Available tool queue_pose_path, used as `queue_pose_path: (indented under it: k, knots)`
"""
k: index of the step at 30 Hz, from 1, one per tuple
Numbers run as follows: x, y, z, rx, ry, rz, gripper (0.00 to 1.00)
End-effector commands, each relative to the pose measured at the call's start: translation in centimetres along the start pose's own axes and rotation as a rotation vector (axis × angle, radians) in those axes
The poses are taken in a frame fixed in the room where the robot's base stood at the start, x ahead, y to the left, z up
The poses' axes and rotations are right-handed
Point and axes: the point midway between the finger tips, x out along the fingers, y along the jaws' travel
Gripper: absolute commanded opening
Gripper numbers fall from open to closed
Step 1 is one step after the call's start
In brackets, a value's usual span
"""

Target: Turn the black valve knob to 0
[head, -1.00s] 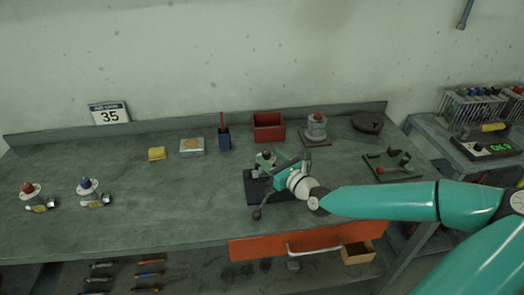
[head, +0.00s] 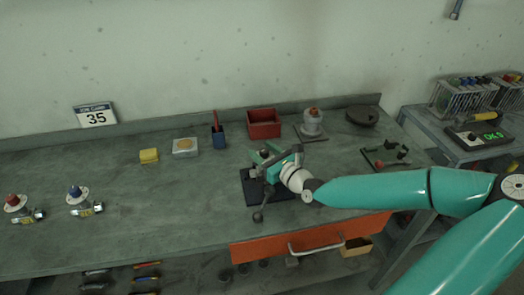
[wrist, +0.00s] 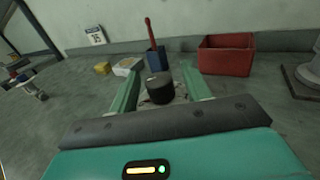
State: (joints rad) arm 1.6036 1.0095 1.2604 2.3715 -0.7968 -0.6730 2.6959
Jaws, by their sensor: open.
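The black valve knob (wrist: 159,88) stands upright on a pale, partly hidden fitting in the wrist view. My gripper (wrist: 160,70) is open, with one teal finger on each side of the knob and the knob between them. I see a gap on both sides; whether either finger touches it I cannot tell. In the head view my gripper (head: 270,158) is over the valve's black base plate (head: 250,186) and hides most of the valve. A grey lever with a round end (head: 258,216) sticks out at the front. No 0 mark or pointer is readable.
Behind the valve stand a blue cup with a red-handled tool (head: 218,138), a red bin (head: 264,123) and a grey pedestal fitting (head: 312,125). The left-middle bench is clear.

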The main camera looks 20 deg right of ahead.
Motion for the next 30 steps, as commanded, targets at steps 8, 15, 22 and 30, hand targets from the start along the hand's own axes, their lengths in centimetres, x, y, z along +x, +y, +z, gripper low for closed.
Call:
queue_pose_path:
  k: [8, 15, 22, 30]
  knots:
    - [-0.02, -0.01, 0.0, 0.0, 0.0, 0.0, 0.11]
    - [0.27, 0.06, 0.01, 0.0, 0.0, -0.004, 0.03]
    - [0.26, 0.06, 0.01, 0.0, 0.0, -0.024, 0.03]
    - [0.26, 0.05, 0.0, 0.0, 0.0, -0.046, 0.03]
